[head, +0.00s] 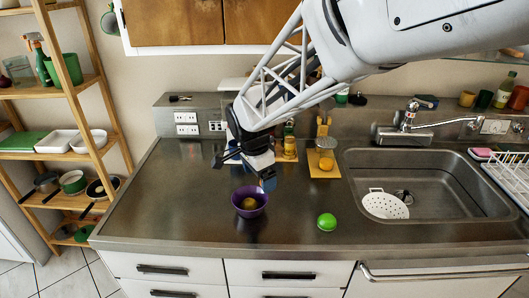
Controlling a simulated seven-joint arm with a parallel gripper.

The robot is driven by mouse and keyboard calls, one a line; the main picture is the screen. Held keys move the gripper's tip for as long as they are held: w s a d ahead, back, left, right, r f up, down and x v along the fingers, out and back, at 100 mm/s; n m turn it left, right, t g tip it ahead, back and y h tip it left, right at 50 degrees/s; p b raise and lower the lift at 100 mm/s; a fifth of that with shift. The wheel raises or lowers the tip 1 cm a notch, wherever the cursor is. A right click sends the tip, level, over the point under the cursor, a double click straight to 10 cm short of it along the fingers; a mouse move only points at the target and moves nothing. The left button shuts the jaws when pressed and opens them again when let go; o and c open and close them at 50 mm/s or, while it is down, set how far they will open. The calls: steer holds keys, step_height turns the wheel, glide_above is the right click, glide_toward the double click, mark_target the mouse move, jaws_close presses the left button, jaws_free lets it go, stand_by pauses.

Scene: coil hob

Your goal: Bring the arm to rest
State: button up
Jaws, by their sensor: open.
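My gripper (243,168) hangs over the metal counter (175,205) a little left of the middle in the head view. Its dark fingers are apart, and I see nothing between them. The white arm comes in from the upper right and hides part of the counter's back. A purple bowl (249,211) with a yellowish round thing (249,203) in it stands just below the gripper in the picture, with a gap between them.
A green ball (327,222) lies on the counter right of the bowl. A sink (455,185) with a white colander (385,205) is at the right. A wooden shelf (100,108) stands left. The counter's left part is clear.

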stand_by(0.3)
steer(key=s+d+r+n, duration=0.2)
steer(key=s+d+n, duration=0.1)
steer(key=s+d, duration=0.4)
steer(key=s+d+r+n+t, duration=0.1)
steer(key=s+d+r+n, duration=0.2)
steer(key=s+d, duration=0.4)
steer(key=s+d+r+n+y, duration=0.1)
steer(key=s+d+n, duration=0.4)
steer(key=s, duration=0.6)
steer(key=d+r, duration=0.1)
steer(key=d, duration=0.1)
steer(key=shift+s+d+r+t, duration=0.25)
steer(key=shift+s+d+t, duration=0.1)
steer(key=shift+s+t, duration=0.05)
steer(key=shift+w, duration=0.1)
stand_by(0.7)
